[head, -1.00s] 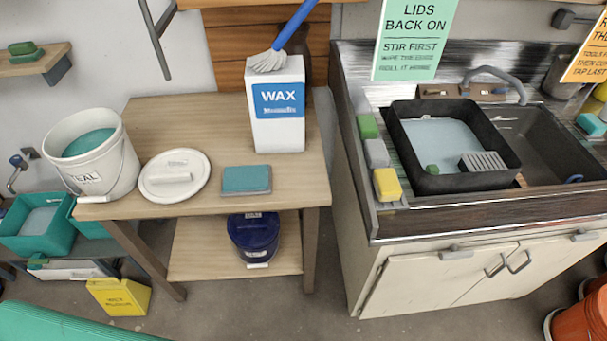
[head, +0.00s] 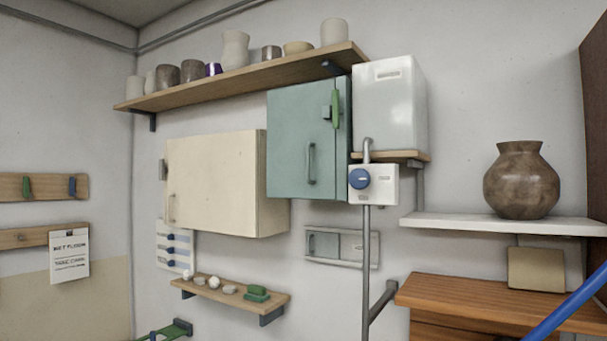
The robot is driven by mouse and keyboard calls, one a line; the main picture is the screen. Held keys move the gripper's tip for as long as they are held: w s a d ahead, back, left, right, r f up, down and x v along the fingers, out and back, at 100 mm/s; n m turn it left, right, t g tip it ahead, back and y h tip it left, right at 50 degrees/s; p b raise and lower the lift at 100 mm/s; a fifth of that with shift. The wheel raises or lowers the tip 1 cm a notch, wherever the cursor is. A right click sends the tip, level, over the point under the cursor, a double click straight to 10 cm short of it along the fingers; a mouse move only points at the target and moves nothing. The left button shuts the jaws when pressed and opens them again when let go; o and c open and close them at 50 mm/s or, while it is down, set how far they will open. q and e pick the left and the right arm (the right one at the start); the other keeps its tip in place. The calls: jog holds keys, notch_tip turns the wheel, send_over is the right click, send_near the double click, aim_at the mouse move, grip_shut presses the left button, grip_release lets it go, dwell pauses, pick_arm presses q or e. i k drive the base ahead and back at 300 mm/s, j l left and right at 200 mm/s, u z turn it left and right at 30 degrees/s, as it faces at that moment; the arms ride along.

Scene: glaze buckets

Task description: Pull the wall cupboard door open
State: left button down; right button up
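Two cupboards hang on the wall in the head view, and I cannot tell which one the task names. The cream cupboard (head: 212,182) is on the left. Its front is shut, with a small handle (head: 171,208) near the left edge. The teal cupboard (head: 292,143) is to its right and a little higher. Its door is shut, with a grey upright bar handle (head: 311,163) low on the right side. A green piece (head: 335,109) sits on a grey fitting above that handle. Neither of my grippers is in view.
A long shelf (head: 240,78) with several pots runs above the cupboards. A white box (head: 390,100) and a switch box with a blue knob (head: 373,182) stand right of the teal cupboard. A small shelf (head: 232,296) is below. A blue rod (head: 570,305) crosses the lower right.

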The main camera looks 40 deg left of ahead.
aim_at(301, 159)
jog(key=u, duration=1.2)
jog(key=i+l+z, duration=0.05)
